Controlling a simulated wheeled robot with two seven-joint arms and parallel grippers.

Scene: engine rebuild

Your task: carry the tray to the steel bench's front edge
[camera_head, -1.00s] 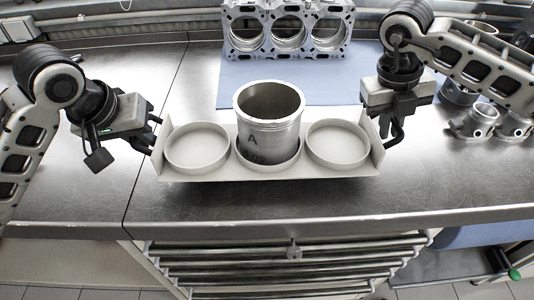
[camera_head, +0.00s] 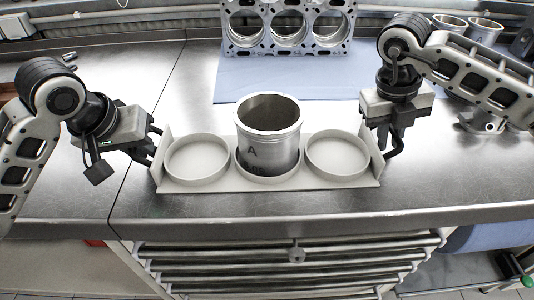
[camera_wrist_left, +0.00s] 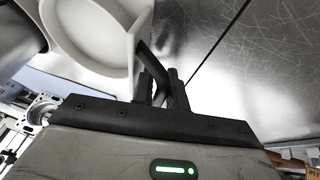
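The light grey tray (camera_head: 320,182) has three round recesses and upright end walls. It is level, over the steel bench near the front edge (camera_head: 320,222); I cannot tell whether it touches the top. A metal cylinder (camera_head: 268,150) marked "A" stands upright in its middle recess; the outer two are empty. My left gripper (camera_head: 152,150) is at the tray's left end, its fingers close together at the end wall, as the left wrist view also shows (camera_wrist_left: 163,88). My right gripper (camera_head: 388,145) is at the right end wall, with its fingertips partly hidden.
An engine block (camera_head: 285,28) stands on a blue mat (camera_head: 335,85) at the back. Several metal parts (camera_head: 485,30) lie at the right behind my right arm. Drawers (camera_head: 280,270) are below the front edge.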

